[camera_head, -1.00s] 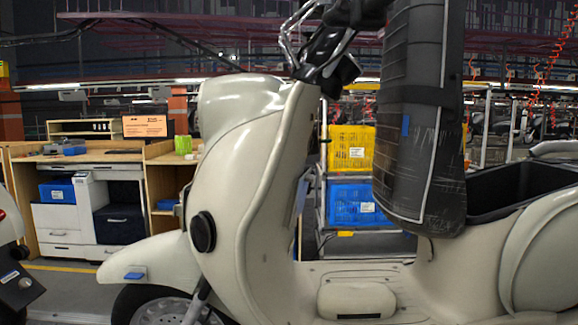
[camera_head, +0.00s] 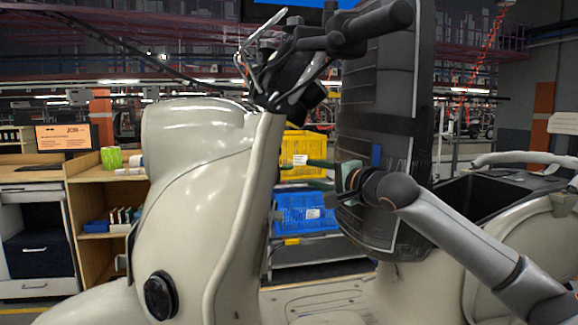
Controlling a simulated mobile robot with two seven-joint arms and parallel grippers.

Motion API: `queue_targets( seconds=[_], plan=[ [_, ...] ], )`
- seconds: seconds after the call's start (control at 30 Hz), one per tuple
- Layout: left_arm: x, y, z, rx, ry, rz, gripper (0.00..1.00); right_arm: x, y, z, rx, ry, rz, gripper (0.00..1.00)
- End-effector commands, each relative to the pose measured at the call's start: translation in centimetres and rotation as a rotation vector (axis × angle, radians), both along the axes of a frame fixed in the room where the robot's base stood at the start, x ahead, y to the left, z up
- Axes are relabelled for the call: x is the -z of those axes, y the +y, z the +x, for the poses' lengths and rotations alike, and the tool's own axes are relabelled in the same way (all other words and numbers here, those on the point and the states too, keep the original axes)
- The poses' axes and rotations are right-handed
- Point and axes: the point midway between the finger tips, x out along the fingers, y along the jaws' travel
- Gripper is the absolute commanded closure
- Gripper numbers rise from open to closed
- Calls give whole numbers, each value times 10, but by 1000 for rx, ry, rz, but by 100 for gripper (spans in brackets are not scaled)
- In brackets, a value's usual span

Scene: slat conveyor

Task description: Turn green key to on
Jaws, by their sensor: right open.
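The cream scooter (camera_head: 195,190) stands side-on in the head view, with its front shield at centre left. I cannot make out a green key; the shield's inner face, towards the seat, is turned away from view. My right gripper (camera_head: 311,173) comes in from the right, in front of the black padded backrest-like part. Its two dark green fingers point left towards the shield. They are apart with nothing between them, and a gap shows between their tips and the shield's edge. My left gripper is not in view.
Black handlebars (camera_head: 345,35) rise above the gripper. The tall black padded part (camera_head: 385,95) stands close behind it. A yellow crate (camera_head: 297,146) and a blue crate (camera_head: 298,222) sit on a rack beyond. A wooden desk (camera_head: 92,195) is at left. Space above the footboard is open.

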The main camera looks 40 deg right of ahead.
Motion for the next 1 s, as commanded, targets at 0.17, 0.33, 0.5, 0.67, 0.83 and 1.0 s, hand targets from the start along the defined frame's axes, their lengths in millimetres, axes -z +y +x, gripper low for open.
queue_targets(
  seconds=[0.17,0.33,0.5,0.67,0.83,1.0],
  plan=[
    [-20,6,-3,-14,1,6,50,-7,-1,13,-1,-1,-2,52],
    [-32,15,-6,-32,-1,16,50,-6,-6,25,0,-5,5,52],
    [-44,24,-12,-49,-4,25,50,-5,-5,40,-3,-3,2,52],
    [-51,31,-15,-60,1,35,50,-3,-9,57,-2,-3,3,52],
    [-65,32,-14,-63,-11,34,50,-1,-11,78,-2,-3,3,52],
    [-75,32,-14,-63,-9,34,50,1,-14,98,-3,-2,-1,52]
  ],
)
